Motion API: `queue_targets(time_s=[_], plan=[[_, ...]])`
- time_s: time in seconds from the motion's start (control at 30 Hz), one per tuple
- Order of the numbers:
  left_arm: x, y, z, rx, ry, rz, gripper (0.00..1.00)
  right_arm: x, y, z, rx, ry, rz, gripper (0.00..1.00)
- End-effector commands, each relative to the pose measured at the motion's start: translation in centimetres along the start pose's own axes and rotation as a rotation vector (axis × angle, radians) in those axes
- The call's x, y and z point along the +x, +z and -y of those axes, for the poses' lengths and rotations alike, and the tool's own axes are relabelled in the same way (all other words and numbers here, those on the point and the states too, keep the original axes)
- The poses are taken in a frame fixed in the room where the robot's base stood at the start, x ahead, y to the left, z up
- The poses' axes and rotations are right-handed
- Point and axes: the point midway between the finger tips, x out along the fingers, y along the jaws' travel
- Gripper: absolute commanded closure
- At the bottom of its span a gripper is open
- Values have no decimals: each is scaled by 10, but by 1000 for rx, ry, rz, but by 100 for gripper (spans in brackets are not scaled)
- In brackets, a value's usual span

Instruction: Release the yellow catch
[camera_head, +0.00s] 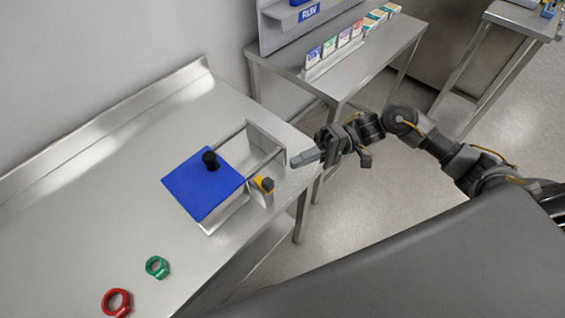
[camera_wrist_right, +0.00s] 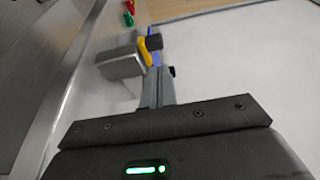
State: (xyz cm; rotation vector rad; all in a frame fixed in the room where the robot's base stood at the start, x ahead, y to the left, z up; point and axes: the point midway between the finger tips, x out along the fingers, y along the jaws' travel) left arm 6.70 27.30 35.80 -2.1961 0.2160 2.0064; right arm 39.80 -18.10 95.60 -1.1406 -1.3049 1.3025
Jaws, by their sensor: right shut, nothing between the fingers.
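The yellow catch (camera_head: 264,184) sits at the right front corner of a metal frame on the steel table, with a dark block on it. It also shows in the right wrist view (camera_wrist_right: 145,50), just beyond the fingertips. The blue plate (camera_head: 203,184) with a black knob (camera_head: 210,160) lies on the frame's rails beside the catch. My right gripper (camera_head: 295,161) is shut and empty, to the right of the catch and apart from it in the head view. In the right wrist view its fingers (camera_wrist_right: 158,85) point toward the catch. My left gripper is not in view.
A green ring (camera_head: 157,267) and a red ring (camera_head: 116,302) lie on the steel table (camera_head: 60,220) near its front. A second table (camera_head: 385,50) behind holds a row of coloured cards (camera_head: 345,38) and a panel marked RUN. The table's left part is clear.

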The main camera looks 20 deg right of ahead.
Motion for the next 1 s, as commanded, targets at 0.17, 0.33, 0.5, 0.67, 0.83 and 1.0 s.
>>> queue_targets(time_s=[0.17, 0.33, 0.5, 0.67, 0.83, 1.0], plan=[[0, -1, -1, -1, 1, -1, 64, -22, -1, 0, -3, 1, -1, 100], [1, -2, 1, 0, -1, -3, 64, -30, -1, 0, -3, -1, -3, 100], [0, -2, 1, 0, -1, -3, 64, -30, -1, 1, -4, -2, -3, 100], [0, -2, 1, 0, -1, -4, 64, -30, -1, 1, -4, -2, -3, 100], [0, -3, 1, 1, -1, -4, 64, -30, -1, 1, -4, -2, -3, 100], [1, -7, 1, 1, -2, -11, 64, -30, -1, 1, -4, -2, -4, 100]])
